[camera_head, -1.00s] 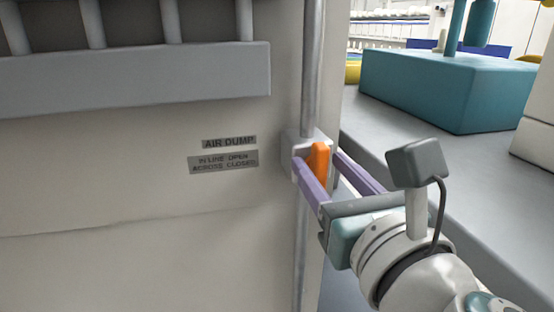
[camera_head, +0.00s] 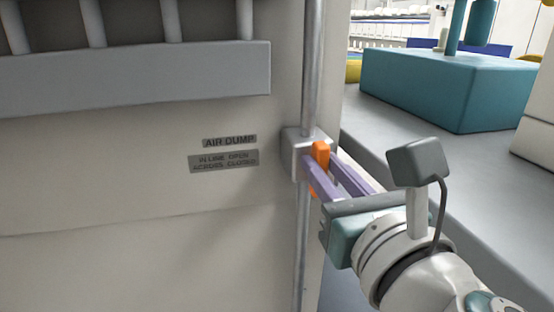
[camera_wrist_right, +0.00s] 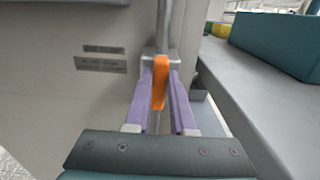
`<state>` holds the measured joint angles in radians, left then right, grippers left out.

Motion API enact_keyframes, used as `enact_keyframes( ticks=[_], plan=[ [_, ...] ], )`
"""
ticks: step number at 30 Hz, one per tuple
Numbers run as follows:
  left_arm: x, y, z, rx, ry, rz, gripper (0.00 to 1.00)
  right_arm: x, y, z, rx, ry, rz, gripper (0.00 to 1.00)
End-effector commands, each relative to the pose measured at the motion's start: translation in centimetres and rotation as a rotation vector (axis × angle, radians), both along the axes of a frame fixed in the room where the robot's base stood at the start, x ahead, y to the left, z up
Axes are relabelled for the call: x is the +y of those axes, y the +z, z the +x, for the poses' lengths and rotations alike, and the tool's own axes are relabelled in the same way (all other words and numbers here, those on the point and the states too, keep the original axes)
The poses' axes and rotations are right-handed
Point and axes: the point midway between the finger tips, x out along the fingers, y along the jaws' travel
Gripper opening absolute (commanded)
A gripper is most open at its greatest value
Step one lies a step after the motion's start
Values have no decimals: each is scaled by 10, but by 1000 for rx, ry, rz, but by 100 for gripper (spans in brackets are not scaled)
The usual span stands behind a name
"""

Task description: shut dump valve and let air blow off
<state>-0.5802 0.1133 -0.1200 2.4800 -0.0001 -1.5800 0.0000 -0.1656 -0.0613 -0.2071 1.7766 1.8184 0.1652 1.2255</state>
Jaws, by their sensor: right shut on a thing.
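The dump valve has an orange handle (camera_head: 321,157) on a pale block (camera_head: 296,150) set on a vertical grey pipe (camera_head: 311,70). My right gripper (camera_head: 330,172) has its purple fingers shut on the orange handle. In the right wrist view the handle (camera_wrist_right: 160,82) stands between the two fingers (camera_wrist_right: 160,95), roughly in line with the pipe (camera_wrist_right: 164,30). Labels beside it read "AIR DUMP" (camera_head: 229,141) and "IN LINE OPEN ACROSS CLOSED" (camera_head: 223,161). My left gripper is not in view.
A pale machine panel (camera_head: 120,200) fills the left, with a grey ledge (camera_head: 130,80) above. A grey bench (camera_head: 430,150) runs along the right and carries a large teal block (camera_head: 440,90).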

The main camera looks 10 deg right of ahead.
Motion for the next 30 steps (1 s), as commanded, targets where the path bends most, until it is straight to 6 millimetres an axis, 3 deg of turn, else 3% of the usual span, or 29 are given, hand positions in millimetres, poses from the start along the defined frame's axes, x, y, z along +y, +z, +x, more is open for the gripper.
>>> enact_keyframes(
  ticks=[14, 30],
  plan=[
    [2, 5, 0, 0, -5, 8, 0, 2, 1, 0, -5, 0, -154, 0],
    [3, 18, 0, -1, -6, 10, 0, 7, 0, 0, -23, 1, -653, 0]
  ],
)
